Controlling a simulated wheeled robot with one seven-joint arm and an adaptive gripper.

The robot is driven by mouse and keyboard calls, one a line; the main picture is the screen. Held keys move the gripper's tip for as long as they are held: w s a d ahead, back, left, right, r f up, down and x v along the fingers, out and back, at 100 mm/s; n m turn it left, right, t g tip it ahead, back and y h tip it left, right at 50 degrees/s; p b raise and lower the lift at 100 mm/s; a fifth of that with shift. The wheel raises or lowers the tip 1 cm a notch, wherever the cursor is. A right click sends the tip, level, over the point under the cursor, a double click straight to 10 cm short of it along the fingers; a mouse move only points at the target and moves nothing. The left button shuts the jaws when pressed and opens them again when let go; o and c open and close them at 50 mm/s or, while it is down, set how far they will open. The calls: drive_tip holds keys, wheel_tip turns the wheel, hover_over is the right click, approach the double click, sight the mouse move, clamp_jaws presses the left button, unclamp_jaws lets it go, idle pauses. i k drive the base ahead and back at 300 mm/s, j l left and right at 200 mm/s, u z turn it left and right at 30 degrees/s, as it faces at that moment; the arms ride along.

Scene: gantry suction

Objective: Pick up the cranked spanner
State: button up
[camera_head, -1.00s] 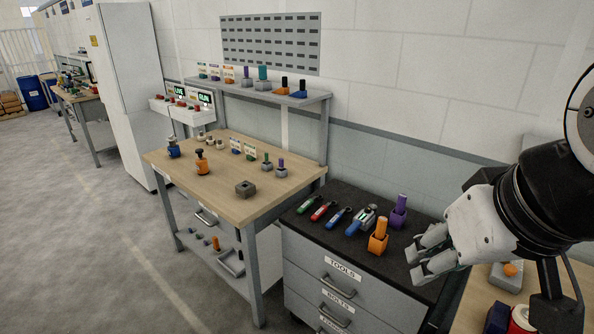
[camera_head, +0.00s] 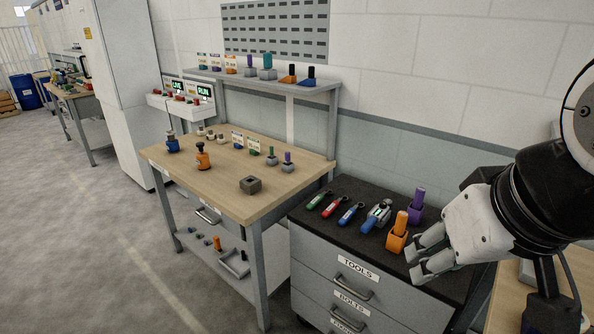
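Several hand tools lie on the black top of the tool cabinet (camera_head: 300,216). A green-handled tool (camera_head: 319,199), a red-handled tool (camera_head: 333,205) and a blue-handled tool (camera_head: 351,213) lie in a row. A larger blue and grey tool (camera_head: 376,216) lies to their right. They are too small for me to tell which one is the cranked spanner. My gripper (camera_head: 430,256) is at the right, in front of the cabinet's right part in the picture. Its two fingers are apart with nothing seen between them, and it is clear of the tools.
An orange block with a peg (camera_head: 397,242) and a purple one (camera_head: 416,207) stand between the tools and my gripper. A wooden workbench (camera_head: 215,190) with small parts is left of the cabinet. Another wooden table (camera_head: 577,270) is at the right. Open floor (camera_head: 90,240) lies left.

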sight(333, 206)
drive_tip(key=j, duration=0.7)
drive_tip(key=i+j+z, duration=0.1)
drive_tip(key=j, duration=0.55)
drive_tip(key=i+j, duration=0.35)
drive_tip(key=i, duration=0.15)
drive_tip(key=i+j+z, duration=0.1)
drive_tip(key=i+j, duration=0.25)
drive_tip(key=i, duration=0.15)
drive_tip(key=i+l, duration=0.15)
drive_tip(key=i, duration=0.5)
